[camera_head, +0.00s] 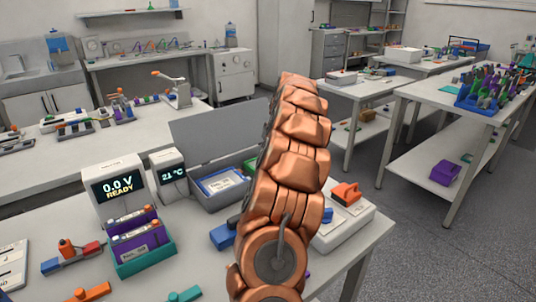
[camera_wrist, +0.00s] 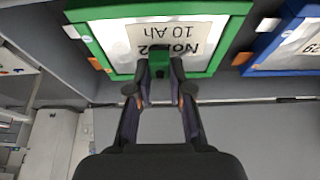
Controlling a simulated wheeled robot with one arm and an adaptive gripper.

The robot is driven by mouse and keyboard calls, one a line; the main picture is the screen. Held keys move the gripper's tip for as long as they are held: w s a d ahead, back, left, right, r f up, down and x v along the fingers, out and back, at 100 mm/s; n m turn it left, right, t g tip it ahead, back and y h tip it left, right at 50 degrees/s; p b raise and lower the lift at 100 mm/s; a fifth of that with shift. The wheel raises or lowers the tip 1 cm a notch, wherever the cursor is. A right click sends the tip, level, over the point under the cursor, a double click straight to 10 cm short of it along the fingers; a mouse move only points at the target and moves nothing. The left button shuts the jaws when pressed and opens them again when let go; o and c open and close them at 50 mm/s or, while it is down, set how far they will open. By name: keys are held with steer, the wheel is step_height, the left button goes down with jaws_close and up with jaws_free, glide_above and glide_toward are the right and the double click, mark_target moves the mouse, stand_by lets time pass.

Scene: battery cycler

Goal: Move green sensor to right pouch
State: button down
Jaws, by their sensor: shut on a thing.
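My gripper (camera_wrist: 161,78) is shut on the small green sensor (camera_wrist: 159,62) in the wrist view. The sensor is at the edge of the green-framed pouch (camera_wrist: 120,45), whose label reads "No. 2 10 Ah" upside down. I cannot tell whether the sensor touches the pouch. The blue-framed pouch (camera_wrist: 268,52) lies to the right in the wrist view. In the head view the blue-framed pouch (camera_head: 221,182) lies on the left in the open grey case, and a sliver of the green-framed one (camera_head: 250,166) shows on the right. My arm hides the gripper and sensor there.
The grey case (camera_head: 208,201) has its lid (camera_head: 215,125) raised behind. Left of it stand a "21 °C" display (camera_head: 170,174), a "0.0 V READY" display (camera_head: 120,186) and a green holder with purple cells (camera_head: 145,262). A white device with an orange part (camera_head: 345,193) is at the right.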

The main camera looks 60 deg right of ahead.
steer(key=shift+f, duration=0.2)
steer(key=c, duration=1)
jaws_free()
steer(key=v, duration=1.2)
